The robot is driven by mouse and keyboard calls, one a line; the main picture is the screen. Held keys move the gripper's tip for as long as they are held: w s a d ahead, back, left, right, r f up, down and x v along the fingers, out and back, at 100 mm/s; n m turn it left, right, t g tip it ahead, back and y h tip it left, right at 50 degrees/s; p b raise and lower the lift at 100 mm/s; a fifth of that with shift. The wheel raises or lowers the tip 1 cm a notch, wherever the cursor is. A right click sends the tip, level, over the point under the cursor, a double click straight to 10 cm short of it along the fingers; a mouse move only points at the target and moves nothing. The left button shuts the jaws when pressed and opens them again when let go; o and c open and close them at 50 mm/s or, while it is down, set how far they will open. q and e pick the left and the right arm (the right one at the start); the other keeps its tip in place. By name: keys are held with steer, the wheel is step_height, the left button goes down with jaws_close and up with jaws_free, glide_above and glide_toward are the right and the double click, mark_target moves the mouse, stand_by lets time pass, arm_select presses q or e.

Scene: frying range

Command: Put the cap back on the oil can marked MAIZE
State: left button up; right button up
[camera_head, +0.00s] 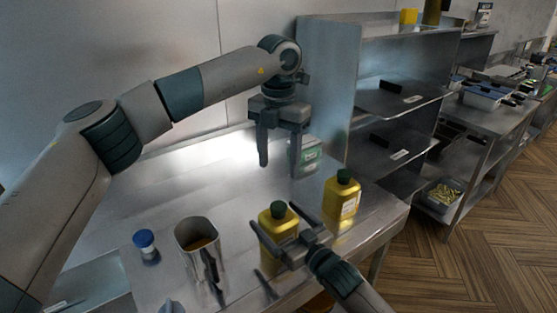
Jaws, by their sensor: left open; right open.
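Two yellow oil cans with dark green tops stand on the steel table. The nearer can (272,229) has a green cap (279,210) at its top and is partly hidden by my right gripper. The other can (336,203) stands to its right and farther back, also with a green cap (344,176) and a pale label. I cannot read either label or tell which is marked MAIZE. My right gripper (273,214) is open, its fingers reaching across the nearer can; contact cannot be told. My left gripper (281,168) is open and empty, pointing down above the table's back.
A metal jug (190,235) with brown contents and a white jar with a blue lid (144,238) stand at the front left. A steel shelf unit (330,80) stands at the back right. The table's middle left is clear.

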steer(key=shift+s+d, duration=0.35)
steer(key=shift+s, duration=0.1)
arm_select(q)
step_height(320, 180, down, 4)
steer(key=b, duration=0.4)
steer(key=shift+f, duration=0.25)
arm_select(e)
steer(key=v, duration=1.6)
arm_select(q)
steer(key=shift+r, duration=0.15)
arm_select(e)
steer(key=shift+s+r, duration=0.1)
steer(key=shift+r, duration=0.1)
